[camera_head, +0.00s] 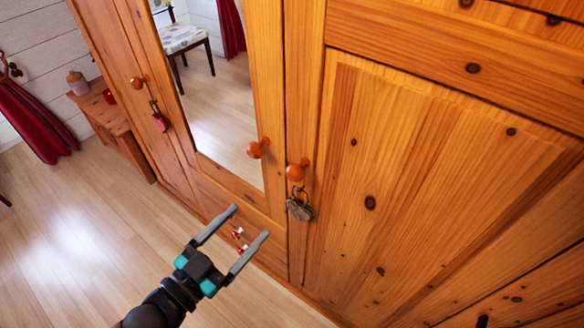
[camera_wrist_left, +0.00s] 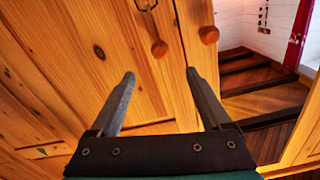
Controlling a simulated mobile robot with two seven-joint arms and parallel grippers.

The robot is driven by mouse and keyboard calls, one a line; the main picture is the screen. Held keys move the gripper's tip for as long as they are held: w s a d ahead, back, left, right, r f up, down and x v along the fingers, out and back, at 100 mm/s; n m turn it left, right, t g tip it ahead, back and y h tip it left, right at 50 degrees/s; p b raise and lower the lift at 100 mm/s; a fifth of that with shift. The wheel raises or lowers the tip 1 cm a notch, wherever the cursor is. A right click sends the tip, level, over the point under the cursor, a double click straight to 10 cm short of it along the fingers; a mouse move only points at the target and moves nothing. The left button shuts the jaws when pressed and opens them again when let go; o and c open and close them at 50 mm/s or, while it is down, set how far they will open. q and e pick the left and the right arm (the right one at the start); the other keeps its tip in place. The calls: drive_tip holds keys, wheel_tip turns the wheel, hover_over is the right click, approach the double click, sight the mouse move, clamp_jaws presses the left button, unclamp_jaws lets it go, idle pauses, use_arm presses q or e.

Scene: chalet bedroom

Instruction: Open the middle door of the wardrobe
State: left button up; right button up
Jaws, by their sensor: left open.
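The wardrobe's middle door holds a tall mirror (camera_head: 205,85). Its round orange wooden knob (camera_head: 257,148) is on the door's right edge; the door looks closed. The right door's knob (camera_head: 297,171) is close beside it, with a metal ornament (camera_head: 299,206) hanging from it. My left gripper (camera_head: 250,221) is open and empty, below both knobs in the head view and apart from them. In the left wrist view, which looks upside down, the middle knob (camera_wrist_left: 208,34) and right door knob (camera_wrist_left: 159,48) appear beyond the open fingers.
The left door has a knob (camera_head: 138,82) with a red tag (camera_head: 159,117). A wooden side table (camera_head: 108,115) stands beyond the wardrobe, near a red curtain (camera_head: 35,120). The chair (camera_head: 182,38) is a reflection in the mirror.

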sight(291, 178)
use_arm(q)
drive_tip(key=b+x, duration=0.1)
drive_tip(key=x, duration=1.4)
drive_tip(key=shift+w+d+r, duration=0.1)
drive_tip(key=shift+r, duration=0.05)
drive_tip(key=shift+c, duration=0.2)
clamp_jaws()
idle(0.4)
